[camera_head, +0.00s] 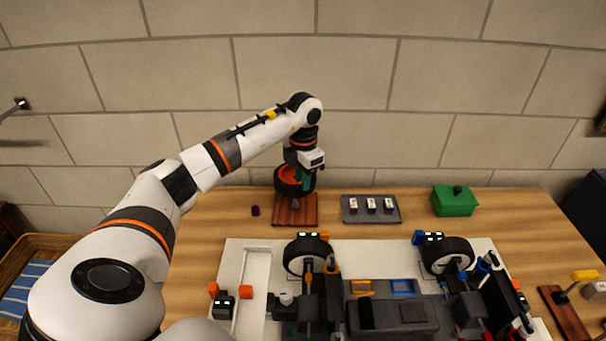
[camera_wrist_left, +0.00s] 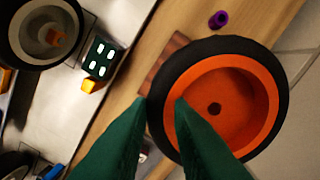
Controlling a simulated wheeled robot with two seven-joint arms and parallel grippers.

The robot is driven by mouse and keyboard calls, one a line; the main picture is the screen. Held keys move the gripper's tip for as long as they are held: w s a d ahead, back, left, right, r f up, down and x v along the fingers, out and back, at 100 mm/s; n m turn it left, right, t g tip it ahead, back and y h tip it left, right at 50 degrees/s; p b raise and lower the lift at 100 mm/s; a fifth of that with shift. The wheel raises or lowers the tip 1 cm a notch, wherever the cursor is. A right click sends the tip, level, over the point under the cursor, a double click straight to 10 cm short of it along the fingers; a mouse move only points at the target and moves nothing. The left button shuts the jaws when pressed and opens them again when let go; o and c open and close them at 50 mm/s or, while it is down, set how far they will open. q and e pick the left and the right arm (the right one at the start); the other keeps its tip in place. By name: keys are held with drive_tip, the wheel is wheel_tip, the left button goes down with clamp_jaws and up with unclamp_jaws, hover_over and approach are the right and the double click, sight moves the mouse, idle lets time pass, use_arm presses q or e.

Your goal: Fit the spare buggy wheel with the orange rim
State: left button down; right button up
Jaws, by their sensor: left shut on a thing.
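The spare wheel with the orange rim (camera_head: 289,176) has a black tyre and is at my left gripper (camera_head: 308,184), above the wooden stand (camera_head: 280,212) at the back of the table. In the left wrist view, the green fingers of the left gripper (camera_wrist_left: 161,102) pinch the tyre wall of the wheel (camera_wrist_left: 236,88), one finger inside the rim. Whether the wheel still touches the stand is unclear. The buggy chassis (camera_head: 395,318) is at front centre, with a wheel at its left (camera_head: 305,258) and another at its right (camera_head: 452,256). My right gripper is out of view.
A grey tray with several small white-topped pieces (camera_head: 371,209) and a green box (camera_head: 455,201) stand at the back right. A purple piece (camera_head: 255,211) lies left of the stand. A white board (camera_head: 232,262) lies under the chassis. A wooden block (camera_head: 569,313) is at right.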

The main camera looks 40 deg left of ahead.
sight(303, 196)
use_arm(q)
drive_tip(key=shift+f+b, duration=0.35)
drive_tip(key=shift+f, duration=0.6)
drive_tip(key=shift+p, duration=0.45)
idle(0.9)
drive_tip(key=shift+f+b, duration=1.75)
drive_tip(key=shift+f, duration=0.95)
drive_tip(key=c, duration=1.2)
unclamp_jaws()
drive_tip(key=shift+c, duration=0.2)
drive_tip(key=shift+r, duration=0.1)
wheel_tip(303, 196, up, 12)
drive_tip(key=shift+f, duration=0.1)
drive_tip(key=shift+s+d+f, duration=0.1)
